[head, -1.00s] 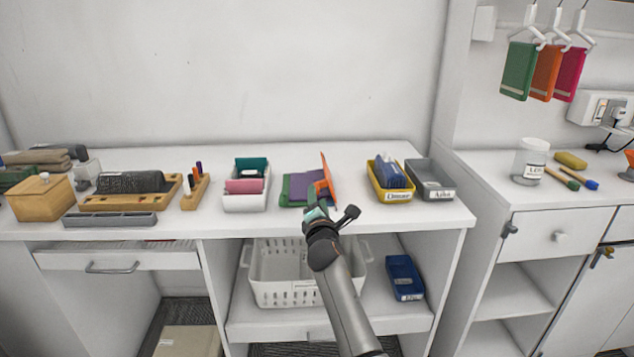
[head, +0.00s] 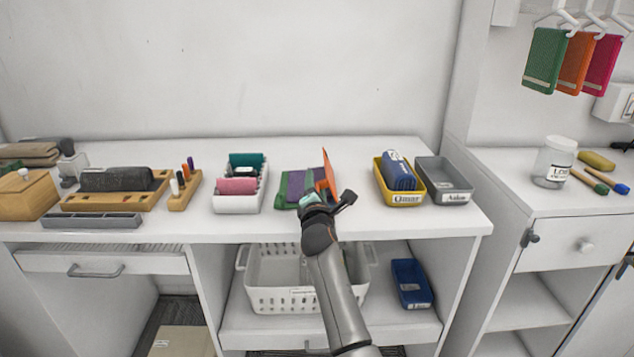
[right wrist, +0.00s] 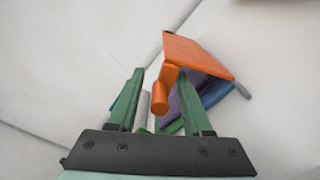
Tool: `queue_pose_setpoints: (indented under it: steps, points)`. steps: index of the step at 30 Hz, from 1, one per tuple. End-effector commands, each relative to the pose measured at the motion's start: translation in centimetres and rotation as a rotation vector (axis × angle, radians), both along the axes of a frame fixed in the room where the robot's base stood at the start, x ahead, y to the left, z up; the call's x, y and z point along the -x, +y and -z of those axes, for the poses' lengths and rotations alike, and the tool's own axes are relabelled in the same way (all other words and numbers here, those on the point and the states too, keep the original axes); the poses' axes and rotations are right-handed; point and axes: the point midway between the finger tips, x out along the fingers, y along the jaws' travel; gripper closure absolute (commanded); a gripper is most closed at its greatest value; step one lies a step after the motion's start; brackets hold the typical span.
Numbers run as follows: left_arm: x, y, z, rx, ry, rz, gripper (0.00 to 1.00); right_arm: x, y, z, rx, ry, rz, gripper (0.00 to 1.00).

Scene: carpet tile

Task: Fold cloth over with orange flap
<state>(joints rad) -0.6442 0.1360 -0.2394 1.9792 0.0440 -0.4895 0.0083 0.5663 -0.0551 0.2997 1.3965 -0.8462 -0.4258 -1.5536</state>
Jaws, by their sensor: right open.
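The cloth (head: 301,184) lies on the white counter, with purple and green parts showing. Its orange flap (head: 327,172) stands up steeply at the right side. In the right wrist view the orange flap (right wrist: 196,57) is raised over the purple and blue parts (right wrist: 212,92). An orange cylindrical tab (right wrist: 160,98) sticks out from the flap between the fingers. My right gripper (right wrist: 160,76) is open, with its green fingers on either side of the tab. In the head view my right gripper (head: 318,196) is at the cloth's front edge and hides part of it. My left gripper is out of view.
A yellow bin (head: 407,199) and a grey bin (head: 445,181) stand to the right. A white tray (head: 239,204) with coloured cloths stands to the left. A white basket (head: 292,300) and a blue bin (head: 411,284) are on the shelf below. The counter behind the cloth is clear.

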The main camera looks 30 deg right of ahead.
Motion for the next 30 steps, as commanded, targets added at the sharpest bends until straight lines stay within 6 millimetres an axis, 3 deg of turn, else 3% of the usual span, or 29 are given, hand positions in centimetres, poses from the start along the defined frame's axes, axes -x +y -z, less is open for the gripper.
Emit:
queue_pose_setpoints:
  steps: [16, 27, 30]
  points:
    - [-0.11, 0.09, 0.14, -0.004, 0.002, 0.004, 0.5, -0.04, 0.19, -0.01, -0.001, 0.0, 0.001, 0.52]
    - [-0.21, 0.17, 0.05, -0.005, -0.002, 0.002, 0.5, -0.07, 0.25, -0.14, 0.0, -0.002, 0.0, 0.93]
    - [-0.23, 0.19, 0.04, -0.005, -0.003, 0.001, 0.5, -0.09, 0.28, -0.22, 0.001, -0.004, -0.001, 1.0]
